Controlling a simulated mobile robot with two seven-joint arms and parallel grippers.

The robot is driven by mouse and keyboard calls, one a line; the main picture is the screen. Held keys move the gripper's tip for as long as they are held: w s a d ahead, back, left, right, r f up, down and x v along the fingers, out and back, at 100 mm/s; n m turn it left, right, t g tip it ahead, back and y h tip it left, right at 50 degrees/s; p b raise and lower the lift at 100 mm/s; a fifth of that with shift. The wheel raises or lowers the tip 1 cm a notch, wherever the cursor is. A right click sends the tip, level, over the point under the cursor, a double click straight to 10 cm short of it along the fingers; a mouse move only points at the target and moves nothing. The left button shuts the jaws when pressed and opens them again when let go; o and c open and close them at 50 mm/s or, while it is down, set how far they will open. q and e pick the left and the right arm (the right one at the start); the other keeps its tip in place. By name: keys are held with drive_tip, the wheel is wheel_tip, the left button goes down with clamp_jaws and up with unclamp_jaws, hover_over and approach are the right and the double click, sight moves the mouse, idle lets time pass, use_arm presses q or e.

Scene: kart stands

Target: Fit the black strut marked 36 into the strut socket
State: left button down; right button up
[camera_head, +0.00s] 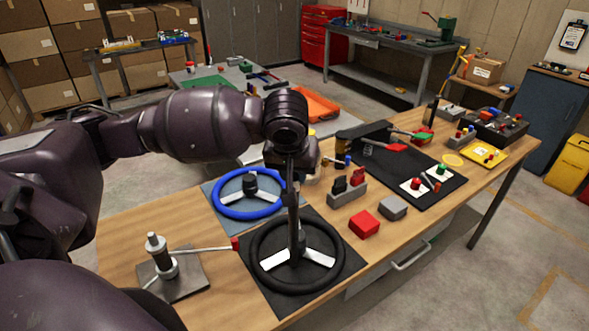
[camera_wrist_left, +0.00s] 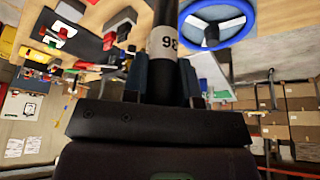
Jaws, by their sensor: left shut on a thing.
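My left gripper (camera_head: 290,190) is shut on the black strut (camera_head: 296,228) and holds it close to upright. In the left wrist view the strut (camera_wrist_left: 165,75) rises between the two fingers, with a white band marked 36, upside down. In the head view its lower end overlaps the hub of the black steering wheel (camera_head: 258,262); I cannot tell whether they touch. I cannot pick out the strut socket with certainty. My right gripper is not in view.
A blue wheel (camera_head: 222,208) lies behind the black one. A metal post on a plate (camera_head: 185,284), with a red-tipped lever, stands at left. A red block (camera_head: 364,224), a grey block (camera_head: 393,208) and a grey holder (camera_head: 347,194) are to the right. The table's front edge is near.

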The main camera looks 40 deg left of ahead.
use_arm(q)
drive_tip(key=shift+f, duration=0.1)
drive_tip(key=c, duration=0.9)
unclamp_jaws()
